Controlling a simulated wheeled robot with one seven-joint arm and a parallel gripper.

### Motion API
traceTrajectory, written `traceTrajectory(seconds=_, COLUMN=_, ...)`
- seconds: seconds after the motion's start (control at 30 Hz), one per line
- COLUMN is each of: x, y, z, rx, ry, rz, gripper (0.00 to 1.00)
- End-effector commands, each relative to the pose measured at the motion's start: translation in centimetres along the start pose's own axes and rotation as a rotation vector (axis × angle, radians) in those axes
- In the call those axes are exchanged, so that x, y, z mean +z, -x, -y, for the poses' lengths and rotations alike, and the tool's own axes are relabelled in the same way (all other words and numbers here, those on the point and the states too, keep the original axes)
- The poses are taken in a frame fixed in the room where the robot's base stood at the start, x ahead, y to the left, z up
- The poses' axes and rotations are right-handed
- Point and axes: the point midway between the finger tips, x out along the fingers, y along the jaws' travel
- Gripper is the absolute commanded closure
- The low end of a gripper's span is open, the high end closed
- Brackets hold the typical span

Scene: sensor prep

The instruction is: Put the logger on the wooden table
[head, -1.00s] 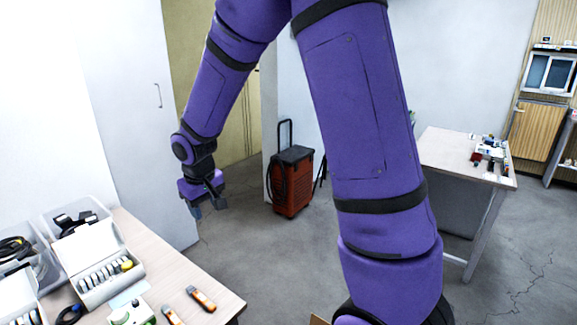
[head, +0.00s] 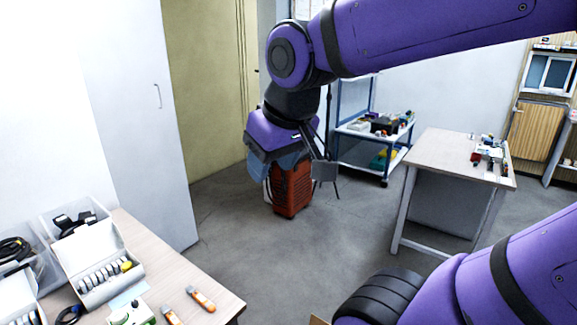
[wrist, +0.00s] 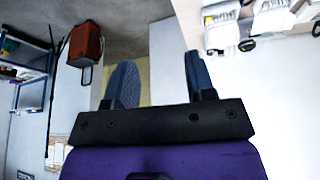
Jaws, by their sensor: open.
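My gripper (head: 303,172) is in mid-air in the head view, in front of the red wheeled case and well away from the near table. In the wrist view my gripper (wrist: 160,75) has its two blue fingers apart with nothing between them. A light wood-topped table (head: 215,290) is at the lower left. On it lie an orange-and-grey handheld device (head: 200,298), a second similar one (head: 172,316) and a white-and-green device (head: 130,313). I cannot tell which of these, if any, is the logger. Another light-topped table (head: 445,155) stands at the right.
An open white case (head: 95,265) and clear bins (head: 75,215) crowd the near table's left side. The red case (head: 292,190) stands on the floor. A blue-framed shelf (head: 375,130) is behind.

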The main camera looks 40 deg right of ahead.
Motion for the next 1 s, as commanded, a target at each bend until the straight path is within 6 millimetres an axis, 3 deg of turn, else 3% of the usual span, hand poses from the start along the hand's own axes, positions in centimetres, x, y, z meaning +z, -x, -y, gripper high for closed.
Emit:
traceTrajectory(seconds=0.1, x=1.9, y=1.2, z=0.0, rx=-0.016, ry=-0.008, rz=-0.026, gripper=0.5)
traceTrajectory(seconds=0.3, x=3.3, y=1.9, z=0.0, rx=-0.029, ry=-0.012, rz=-0.04, gripper=0.5)
traceTrajectory(seconds=1.0, x=3.4, y=2.0, z=0.0, rx=-0.03, ry=-0.012, rz=-0.041, gripper=0.5)
